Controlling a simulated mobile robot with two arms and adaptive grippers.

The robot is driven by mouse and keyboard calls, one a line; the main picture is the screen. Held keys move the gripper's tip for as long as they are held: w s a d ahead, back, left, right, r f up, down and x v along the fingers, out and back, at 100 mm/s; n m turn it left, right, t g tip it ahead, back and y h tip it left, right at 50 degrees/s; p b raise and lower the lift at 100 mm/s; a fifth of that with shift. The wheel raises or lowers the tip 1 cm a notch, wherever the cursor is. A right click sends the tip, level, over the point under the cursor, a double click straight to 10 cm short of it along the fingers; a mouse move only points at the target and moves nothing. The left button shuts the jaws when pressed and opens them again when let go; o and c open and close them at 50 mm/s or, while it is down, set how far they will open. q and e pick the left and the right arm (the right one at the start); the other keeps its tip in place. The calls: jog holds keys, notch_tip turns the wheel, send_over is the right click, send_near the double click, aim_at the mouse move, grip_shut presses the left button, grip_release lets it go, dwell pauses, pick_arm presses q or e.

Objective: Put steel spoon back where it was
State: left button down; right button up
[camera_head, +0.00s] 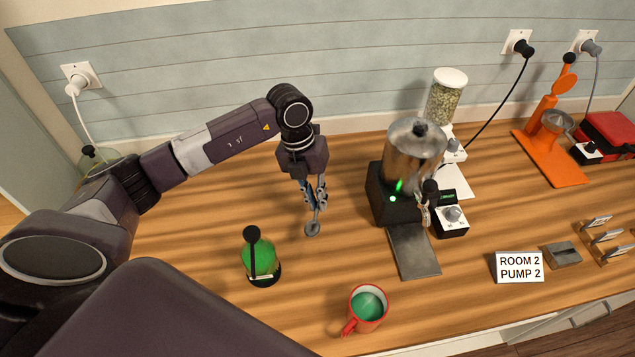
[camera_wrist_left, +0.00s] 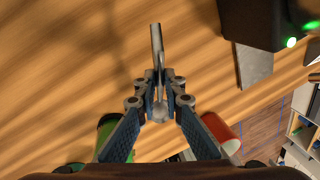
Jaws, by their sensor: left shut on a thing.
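My left gripper (camera_head: 316,203) hangs over the wooden counter, left of the black coffee machine, and is shut on the steel spoon (camera_head: 312,230). The spoon's round end sticks out below the fingertips. In the left wrist view the gripper (camera_wrist_left: 159,90) closes around the spoon, whose straight grey part (camera_wrist_left: 157,42) extends beyond the fingers, with a round part near the fingers. The spoon seems to be above the counter, but the exact gap is hard to tell. My right gripper is in neither view.
A red mug with green contents (camera_head: 367,307) and a green container with a black handle (camera_head: 261,258) stand near the front. The coffee machine (camera_head: 392,203) has a grey plate (camera_head: 414,252) before it. A ROOM 2 PUMP 2 sign (camera_head: 519,267) stands right. Bare wood surrounds the spoon.

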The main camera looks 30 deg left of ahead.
pick_arm(q)
jog(key=shift+s+d+f, duration=0.2)
jog(key=shift+s+d, duration=0.1)
jog(key=shift+s, duration=0.2)
jog(key=shift+s+f+b, duration=0.1)
jog(key=shift+f+b, duration=0.65)
jog(key=shift+b, duration=0.05)
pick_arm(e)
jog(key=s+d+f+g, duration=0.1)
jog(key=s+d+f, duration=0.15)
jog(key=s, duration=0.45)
pick_arm(q)
jog(key=f, duration=0.1)
jog(key=f+b, duration=0.2)
jog(key=f, duration=0.1)
jog(key=shift+w+a, duration=0.15)
jog(key=shift+w, duration=0.15)
jog(key=shift+f+b, duration=0.25)
jog(key=shift+b, duration=0.1)
jog(key=shift+s+f, duration=0.1)
jog(key=shift+f, duration=0.15)
jog(key=shift+f+b, duration=0.3)
jog(key=shift+b, duration=0.1)
jog(key=shift+f, duration=0.1)
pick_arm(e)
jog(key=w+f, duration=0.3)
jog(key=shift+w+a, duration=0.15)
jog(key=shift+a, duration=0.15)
